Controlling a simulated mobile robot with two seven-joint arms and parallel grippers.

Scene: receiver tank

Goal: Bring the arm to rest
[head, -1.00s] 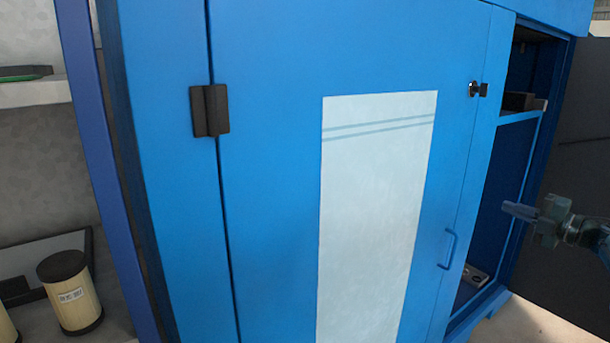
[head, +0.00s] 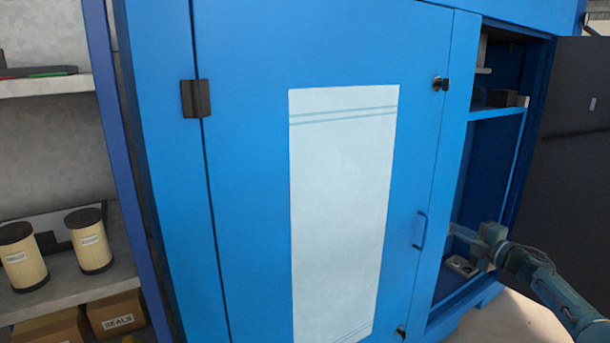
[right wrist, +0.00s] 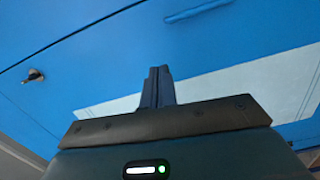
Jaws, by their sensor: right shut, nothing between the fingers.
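My right gripper (head: 462,234) is at the right side of the head view, in front of the open right part of a blue cabinet (head: 245,60). Its fingers point left, toward the blue handle (head: 420,230) of the shut left door, and look apart from it. In the right wrist view the gripper fingers (right wrist: 158,84) are together and empty. The blue door with its pale panel (right wrist: 220,88) and the handle (right wrist: 198,11) shows beyond them. My left gripper is not in view.
The cabinet's right side is open, with a shelf (head: 497,112) inside and a dark open door (head: 575,160) at far right. At left, a shelf unit holds cream canisters (head: 90,243) and a cardboard box labelled SEALS (head: 116,314). Pale floor shows at lower right.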

